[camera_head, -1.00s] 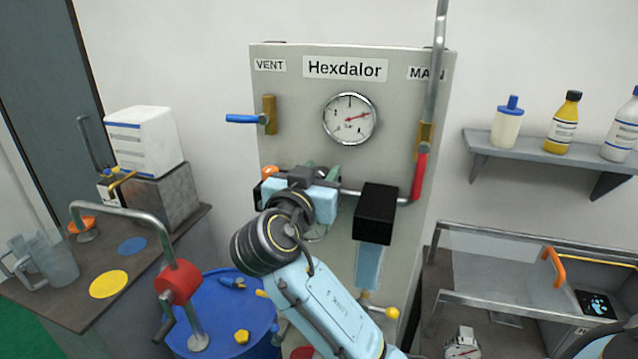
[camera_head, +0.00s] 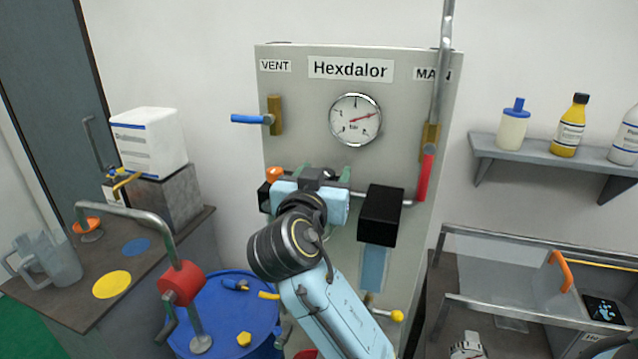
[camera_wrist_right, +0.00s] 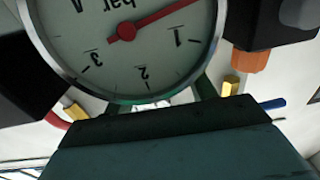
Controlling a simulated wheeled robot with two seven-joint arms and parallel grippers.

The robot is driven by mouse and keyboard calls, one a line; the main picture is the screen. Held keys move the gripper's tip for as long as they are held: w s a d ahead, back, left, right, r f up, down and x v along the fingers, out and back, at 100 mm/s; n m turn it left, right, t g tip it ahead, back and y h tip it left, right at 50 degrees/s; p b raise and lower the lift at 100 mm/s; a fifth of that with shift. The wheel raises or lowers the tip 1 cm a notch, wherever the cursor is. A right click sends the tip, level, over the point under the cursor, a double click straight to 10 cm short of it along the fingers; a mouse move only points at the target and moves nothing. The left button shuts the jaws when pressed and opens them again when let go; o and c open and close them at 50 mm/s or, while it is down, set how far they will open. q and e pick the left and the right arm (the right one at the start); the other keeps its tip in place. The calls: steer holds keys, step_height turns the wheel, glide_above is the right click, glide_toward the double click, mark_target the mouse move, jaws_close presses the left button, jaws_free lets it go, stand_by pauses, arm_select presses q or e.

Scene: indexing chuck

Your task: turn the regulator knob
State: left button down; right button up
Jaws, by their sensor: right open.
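An orange knob (camera_head: 274,175) sits on top of a small black block (camera_head: 264,197) on the grey panel's pipe, left of my right gripper. It also shows in the right wrist view (camera_wrist_right: 249,61), apart from the fingers. I cannot tell whether it is the regulator knob; another may be hidden behind my gripper. My right gripper (camera_head: 322,173) is open at the pipe, just below the round gauge (camera_head: 355,119). Its green fingers reach toward the panel, their tips partly hidden. The gauge also shows upside down in the right wrist view (camera_wrist_right: 130,55). My left gripper is out of view.
A black box (camera_head: 381,215) with a blue bowl stands right of my gripper. A blue-handled vent valve (camera_head: 250,119) and red main lever (camera_head: 426,177) flank the gauge. A blue drum (camera_head: 225,310) and red crank (camera_head: 181,283) are lower left.

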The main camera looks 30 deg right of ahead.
steer(key=b+v, duration=0.3)
steer(key=v, duration=1)
steer(key=shift+b, duration=0.35)
steer(key=shift+s, duration=0.1)
